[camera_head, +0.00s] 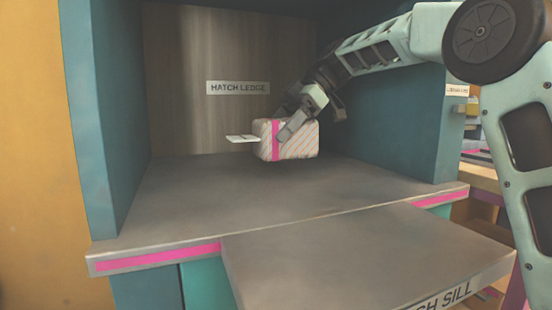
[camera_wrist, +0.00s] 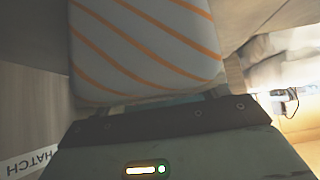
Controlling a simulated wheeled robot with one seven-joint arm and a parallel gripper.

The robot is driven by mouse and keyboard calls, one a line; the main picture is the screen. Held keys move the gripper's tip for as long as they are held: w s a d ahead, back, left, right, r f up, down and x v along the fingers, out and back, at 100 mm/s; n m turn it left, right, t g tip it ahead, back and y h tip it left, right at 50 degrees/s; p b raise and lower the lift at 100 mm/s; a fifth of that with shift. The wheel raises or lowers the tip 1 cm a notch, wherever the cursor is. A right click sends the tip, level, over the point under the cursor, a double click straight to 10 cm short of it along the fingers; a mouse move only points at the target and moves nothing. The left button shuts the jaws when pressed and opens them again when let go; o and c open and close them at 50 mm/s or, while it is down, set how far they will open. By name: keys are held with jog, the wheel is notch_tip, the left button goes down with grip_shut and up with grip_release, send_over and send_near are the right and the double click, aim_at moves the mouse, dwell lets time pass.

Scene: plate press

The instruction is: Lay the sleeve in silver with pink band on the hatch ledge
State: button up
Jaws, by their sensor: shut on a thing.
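The silver sleeve (camera_head: 304,141) has thin orange diagonal stripes and a pink band near its left end. My gripper (camera_head: 291,129) is shut on it from above and the right. The sleeve is inside the hatch recess, at or just above the grey hatch ledge (camera_head: 200,205); I cannot tell whether its underside touches. In the wrist view the striped sleeve (camera_wrist: 145,45) fills the upper middle, in front of the gripper body. The fingertips are mostly hidden there.
A small white tag (camera_head: 241,138) juts out left of the sleeve. The "HATCH LEDGE" sign (camera_head: 238,87) is on the wooden back wall. Blue side walls (camera_head: 110,110) bound the recess. The hatch sill (camera_head: 365,260) extends in front. The ledge is bare in front and to the left.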

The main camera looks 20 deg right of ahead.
aim_at(279, 146)
jog(key=shift+f+b, duration=0.85)
jog(key=shift+f, duration=1.15)
jog(key=o, duration=1.2)
jog(key=p+v, duration=0.3)
jog(key=v, duration=0.4)
jog(key=shift+d+r, duration=0.25)
